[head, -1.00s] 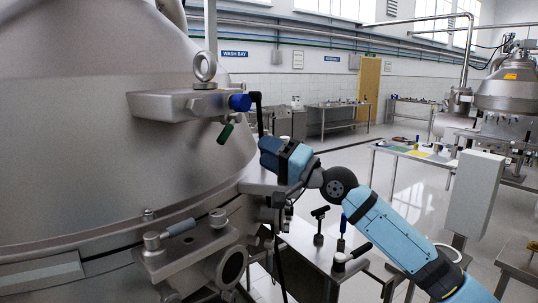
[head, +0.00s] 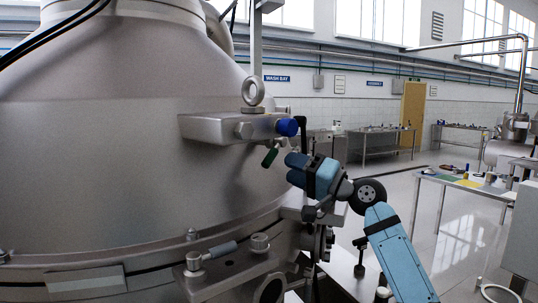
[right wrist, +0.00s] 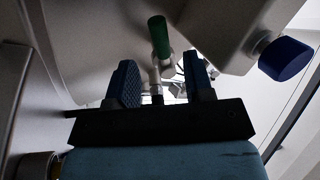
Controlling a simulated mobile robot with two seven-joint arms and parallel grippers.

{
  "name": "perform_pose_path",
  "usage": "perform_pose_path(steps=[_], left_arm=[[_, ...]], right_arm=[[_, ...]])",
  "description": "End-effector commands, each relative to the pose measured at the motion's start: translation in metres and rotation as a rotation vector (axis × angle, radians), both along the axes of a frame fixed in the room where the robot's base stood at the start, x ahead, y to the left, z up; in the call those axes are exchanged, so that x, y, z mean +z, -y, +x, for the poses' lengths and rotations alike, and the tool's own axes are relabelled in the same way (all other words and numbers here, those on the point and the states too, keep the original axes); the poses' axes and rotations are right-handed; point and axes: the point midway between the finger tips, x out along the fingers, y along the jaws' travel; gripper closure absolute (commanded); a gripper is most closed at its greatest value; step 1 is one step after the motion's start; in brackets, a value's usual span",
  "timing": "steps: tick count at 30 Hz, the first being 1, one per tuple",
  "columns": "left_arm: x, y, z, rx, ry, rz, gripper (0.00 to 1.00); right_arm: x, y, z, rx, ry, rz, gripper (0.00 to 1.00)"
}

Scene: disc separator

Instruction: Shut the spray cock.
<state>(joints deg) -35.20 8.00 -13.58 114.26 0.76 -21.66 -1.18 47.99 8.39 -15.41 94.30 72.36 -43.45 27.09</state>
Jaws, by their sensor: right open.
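The green-handled cock (head: 270,157) hangs tilted below a steel block on the big domed vessel. I cannot tell from its look whether it is open or shut. My right gripper (head: 292,164) is just right of the green handle in the head view. In the right wrist view, my right gripper (right wrist: 160,63) has its two blue fingers apart. The green handle (right wrist: 159,37) shows beyond and between the fingertips, with its metal stem running down between them; I see no contact. My left gripper is not in view.
A blue knob (head: 288,127) sticks out of the steel block (head: 222,127) above the handle, with an eye bolt (head: 253,94) on top. In the right wrist view the blue knob (right wrist: 285,58) is right of the fingers. A clamp (head: 215,258) sits on the lower rim.

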Motion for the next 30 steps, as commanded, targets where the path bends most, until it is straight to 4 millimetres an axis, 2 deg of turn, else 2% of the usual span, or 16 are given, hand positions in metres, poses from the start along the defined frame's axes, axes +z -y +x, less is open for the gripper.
perform_pose_path(steps=[3, 9, 15, 23, 24, 30], left_arm=[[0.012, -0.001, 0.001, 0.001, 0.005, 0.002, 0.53], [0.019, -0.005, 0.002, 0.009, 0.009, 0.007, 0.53], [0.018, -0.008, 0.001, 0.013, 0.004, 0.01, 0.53], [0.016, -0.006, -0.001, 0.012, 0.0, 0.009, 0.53], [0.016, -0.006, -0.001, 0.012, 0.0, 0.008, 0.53], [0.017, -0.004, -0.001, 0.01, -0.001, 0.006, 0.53]], right_arm=[[0.01, -0.021, 0.015, 0.001, -0.001, 0.002, 0.53], [0.015, -0.046, 0.033, -0.001, -0.001, 0.001, 0.53], [0.016, -0.057, 0.04, 0.0, -0.001, 0.001, 0.53], [0.016, -0.058, 0.041, -0.001, 0.0, 0.001, 0.53], [0.016, -0.057, 0.041, -0.001, 0.0, 0.001, 0.57], [0.015, -0.057, 0.041, -0.001, 0.0, 0.001, 1.0]])
